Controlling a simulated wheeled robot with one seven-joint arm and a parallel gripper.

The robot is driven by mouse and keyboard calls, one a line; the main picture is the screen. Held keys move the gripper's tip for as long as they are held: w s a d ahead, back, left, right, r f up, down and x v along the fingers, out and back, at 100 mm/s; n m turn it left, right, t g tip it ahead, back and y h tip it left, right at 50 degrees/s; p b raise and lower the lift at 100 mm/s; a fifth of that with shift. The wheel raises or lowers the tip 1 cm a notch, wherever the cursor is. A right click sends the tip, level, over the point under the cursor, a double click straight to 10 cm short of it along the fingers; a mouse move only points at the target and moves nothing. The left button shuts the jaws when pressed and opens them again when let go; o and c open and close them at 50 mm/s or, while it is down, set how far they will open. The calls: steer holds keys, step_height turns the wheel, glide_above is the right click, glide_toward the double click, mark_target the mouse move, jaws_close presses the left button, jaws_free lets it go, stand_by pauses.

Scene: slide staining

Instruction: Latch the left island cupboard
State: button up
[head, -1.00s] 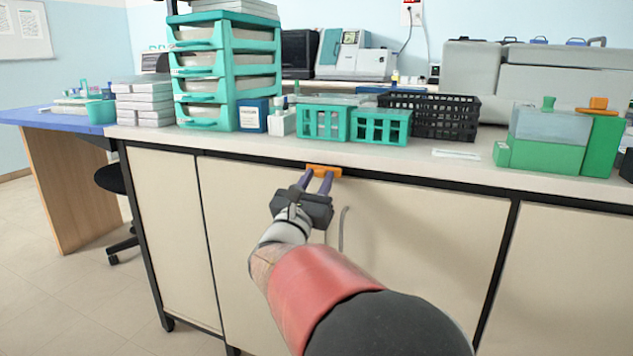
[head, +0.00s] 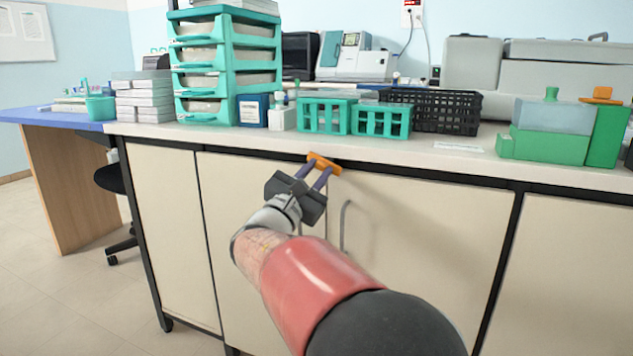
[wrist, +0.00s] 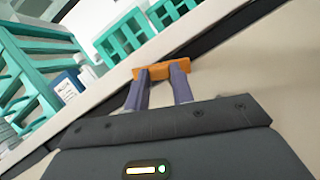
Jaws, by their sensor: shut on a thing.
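The left island cupboard (head: 258,225) has cream doors under the white counter, and its doors look closed. An orange latch (head: 324,163) sits at the top of the doors, just below the counter edge, near the seam between two doors. It is tilted in the head view, with its right end lower. My gripper (head: 320,172) is shut on the orange latch, its two purple fingers reaching up to it. The latch also shows in the wrist view (wrist: 162,71), between and above the fingertips. My gripper hides part of the door seam below.
A grey bar handle (head: 344,226) stands on the door right of my gripper. On the counter above are teal racks (head: 325,116), a black basket (head: 433,110), a teal drawer stack (head: 228,75) and a green tank (head: 548,146).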

steer(key=m+g+b, duration=0.1)
steer(key=m, duration=0.2)
steer(key=m+g+h, duration=0.1)
steer(key=m, duration=0.2)
steer(key=m+g+h+b, duration=0.1)
steer(key=m, duration=0.2)
steer(key=shift+w+a+r+m+g+b, duration=0.1)
steer(key=shift+a+m+g+b, duration=0.15)
steer(key=shift+m+g+b, duration=0.05)
steer(key=m, duration=0.2)
steer(key=m+g, duration=0.1)
steer(key=m, duration=0.1)
steer(key=m+g, duration=0.1)
steer(key=m, duration=0.1)
steer(key=shift+r+y+b, duration=0.3)
steer(key=shift+b, duration=0.1)
steer(key=shift+m+g, duration=0.3)
steer(key=o, duration=1)
steer(key=shift+a, duration=0.1)
steer(key=v, duration=0.7)
steer(key=shift+s+a, duration=0.2)
steer(key=shift+s, duration=0.1)
